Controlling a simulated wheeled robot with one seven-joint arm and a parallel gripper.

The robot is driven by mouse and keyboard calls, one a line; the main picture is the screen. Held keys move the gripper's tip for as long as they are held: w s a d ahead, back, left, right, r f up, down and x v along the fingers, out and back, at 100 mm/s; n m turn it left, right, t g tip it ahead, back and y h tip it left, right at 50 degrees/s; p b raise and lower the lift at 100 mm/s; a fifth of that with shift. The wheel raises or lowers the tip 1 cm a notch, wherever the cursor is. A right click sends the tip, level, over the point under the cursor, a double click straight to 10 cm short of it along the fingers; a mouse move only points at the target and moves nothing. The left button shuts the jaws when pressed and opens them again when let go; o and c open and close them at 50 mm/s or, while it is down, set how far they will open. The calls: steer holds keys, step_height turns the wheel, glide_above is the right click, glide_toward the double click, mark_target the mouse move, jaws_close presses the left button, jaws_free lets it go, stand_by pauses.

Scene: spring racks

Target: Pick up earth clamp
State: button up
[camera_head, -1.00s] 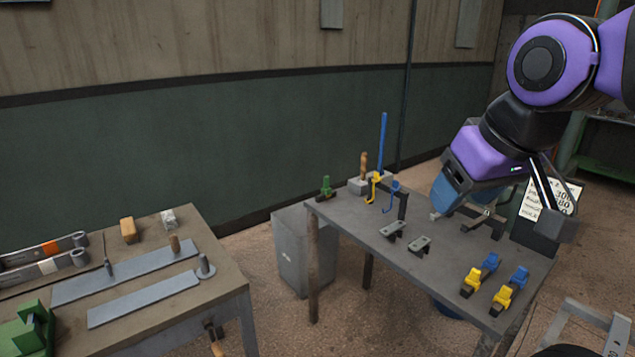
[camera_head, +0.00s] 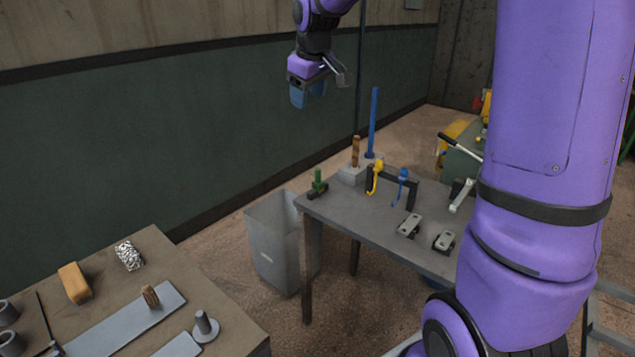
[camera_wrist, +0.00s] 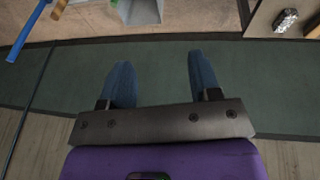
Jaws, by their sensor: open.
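No piece is labelled as the earth clamp, so I cannot tell which one it is. Candidates on the right-hand table (camera_head: 340,225) are a small green piece on a dark base (camera_head: 318,183) at its left end and two grey clamp-like pieces (camera_head: 409,225) (camera_head: 444,241) lying nearer the front. My gripper (camera_head: 307,97) is raised well above and behind the table's left end, before the green wall. In the wrist view its two blue fingers (camera_wrist: 159,68) are apart with nothing between them. My arm hides the right part of the table.
A yellow hook (camera_head: 375,178) and a blue hook (camera_head: 403,182) hang on a black rack. A blue rod (camera_head: 373,122) and a wooden handle (camera_head: 355,152) stand upright behind. A grey bin (camera_head: 277,245) stands between the tables. The left table (camera_head: 230,315) holds plates and blocks.

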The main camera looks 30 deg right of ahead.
steer(key=w+d+f+n+y, duration=0.1)
steer(key=w+d+f, duration=0.6)
steer(key=w+f, duration=0.55)
steer(key=y, duration=0.2)
glide_toward(316, 172)
steer(key=w, duration=0.2)
steer(key=shift+n, duration=0.4)
steer(key=x, duration=0.2)
steer(key=d+x, duration=0.1)
steer(key=x, duration=0.2)
steer(key=shift+s+f, duration=0.15)
steer(key=shift+f, duration=0.1)
steer(key=shift+s+x, duration=0.15)
steer(key=shift+x, duration=1.2)
steer(key=shift+s+x, duration=0.15)
steer(key=shift+x, duration=1.2)
steer(key=c, duration=0.9)
